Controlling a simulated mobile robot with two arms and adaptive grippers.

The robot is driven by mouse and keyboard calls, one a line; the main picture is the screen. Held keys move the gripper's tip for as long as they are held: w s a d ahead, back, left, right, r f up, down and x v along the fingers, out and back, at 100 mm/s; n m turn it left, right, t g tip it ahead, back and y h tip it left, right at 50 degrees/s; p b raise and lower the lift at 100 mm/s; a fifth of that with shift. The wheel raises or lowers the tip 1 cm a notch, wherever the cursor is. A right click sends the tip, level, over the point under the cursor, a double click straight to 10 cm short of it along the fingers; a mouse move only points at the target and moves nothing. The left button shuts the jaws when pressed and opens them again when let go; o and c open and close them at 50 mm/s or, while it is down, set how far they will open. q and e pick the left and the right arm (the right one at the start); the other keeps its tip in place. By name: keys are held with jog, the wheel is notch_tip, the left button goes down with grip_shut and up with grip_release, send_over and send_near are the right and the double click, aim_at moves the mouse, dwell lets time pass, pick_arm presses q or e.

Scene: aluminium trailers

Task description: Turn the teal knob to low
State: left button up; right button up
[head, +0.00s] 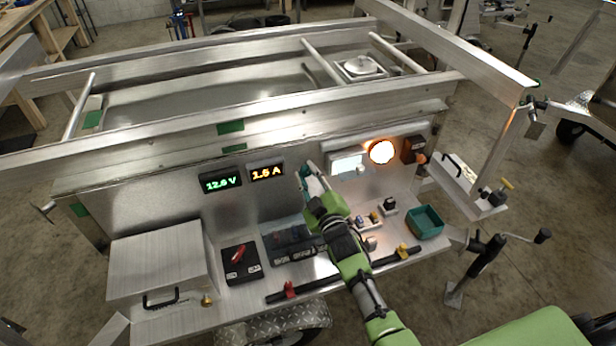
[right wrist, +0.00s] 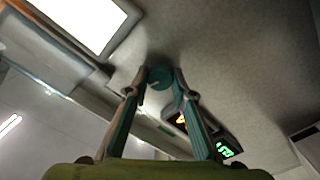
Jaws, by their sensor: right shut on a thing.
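The teal knob (right wrist: 160,77) is a small round dial on the metal panel, with a short pale mark near its lower left edge in the right wrist view. My right gripper (right wrist: 161,75) has its two fingertips on either side of the knob, shut on it. In the head view my right gripper (head: 309,178) reaches up to the upright panel, between the orange display and the lit white panel. The knob is hidden there behind the gripper. No setting labels are readable. My left gripper is not in view.
A green display (head: 221,181) reads 12.6 V and an orange display (head: 266,172) reads 1.5 A. A lit white panel (head: 345,166) and a glowing orange lamp (head: 381,151) are to the right. A teal bin (head: 425,222) and small parts stand on the shelf below.

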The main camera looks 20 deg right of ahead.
jog(key=shift+f+n+b, duration=0.15)
jog(key=shift+n+b, duration=0.45)
jog(key=shift+n, duration=1.3)
jog(key=o, duration=1.1)
jog(key=shift+s, duration=0.3)
jog(key=s, duration=1.1)
jog(key=shift+s+d, duration=0.15)
jog(key=shift+s, duration=0.05)
jog(key=shift+d, duration=0.1)
